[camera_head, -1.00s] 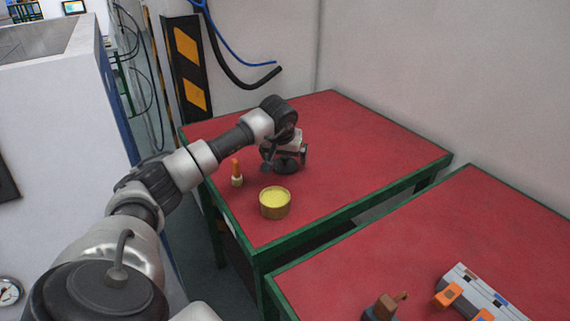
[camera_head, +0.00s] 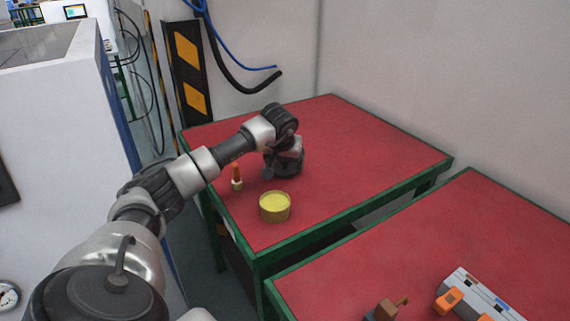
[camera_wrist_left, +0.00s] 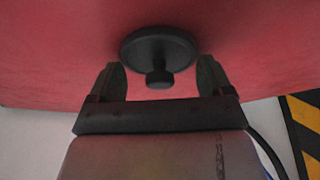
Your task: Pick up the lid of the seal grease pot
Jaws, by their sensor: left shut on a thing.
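The seal grease pot (camera_head: 275,213) is a round yellow-brown tub, open at the top with pale yellow grease (camera_head: 275,200) showing. It stands near the front edge of the far red table. The lid (camera_wrist_left: 140,48) is a dark disc with a round knob (camera_wrist_left: 159,78), seen in the left wrist view. My left gripper (camera_head: 284,160) is low over the table behind the pot. In the head view the gripper mostly hides the lid. My right gripper is not in view.
A small orange-tipped brush or bottle (camera_head: 237,180) stands left of the pot, close to my left arm. The far red table (camera_head: 370,145) is clear to the right. A nearer red table (camera_head: 450,235) holds a grey and orange device (camera_head: 480,297) and a brown item (camera_head: 382,309).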

